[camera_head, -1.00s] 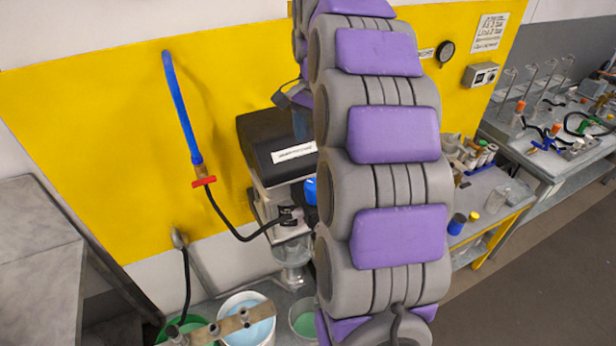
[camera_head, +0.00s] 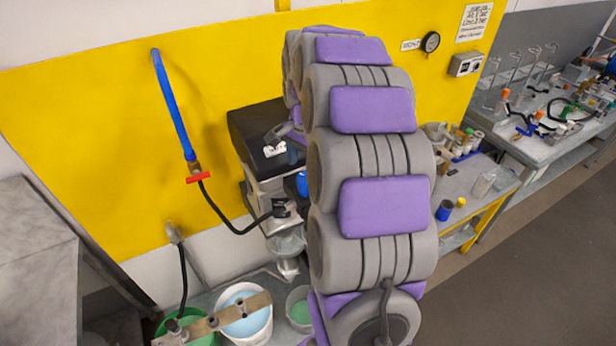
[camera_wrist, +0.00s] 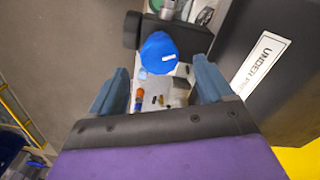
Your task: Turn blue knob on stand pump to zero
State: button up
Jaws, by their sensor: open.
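The blue knob (camera_wrist: 158,53) is in the upper middle of the wrist view, with a small white mark on its face. It sits on the stand pump, whose black housing (camera_wrist: 285,85) fills the right side there. My gripper (camera_wrist: 160,85) is open, its two blue-grey fingers on either side below the knob in the picture. I see no contact with the knob. In the head view the pump (camera_head: 265,140) stands against the yellow wall. A sliver of the blue knob (camera_head: 302,184) shows beside my arm, which hides the rest.
A blue hose with a red valve (camera_head: 198,177) hangs on the wall, and a black hose runs to the pump. Buckets (camera_head: 245,318) stand below. Benches with glassware (camera_head: 545,135) are at the right. Open floor (camera_head: 530,260) lies at lower right.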

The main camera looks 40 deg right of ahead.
aim_at(306, 176)
jog(key=f, duration=0.3)
jog(key=f+p, duration=0.1)
jog(key=f, duration=0.1)
jog(key=shift+a+f, duration=0.2)
jog(key=shift+f, duration=0.2)
jog(key=shift+d+f, duration=0.4)
jog(key=shift+d, duration=0.3)
jog(key=shift+a+r, duration=0.1)
jog(key=shift+a, duration=0.5)
jog(key=shift+c, duration=1.1)
jog(key=shift+a+r, duration=0.1)
jog(key=shift+a, duration=0.2)
jog(key=c, duration=0.6)
jog(key=shift+d, duration=0.3)
jog(key=shift+c, duration=1)
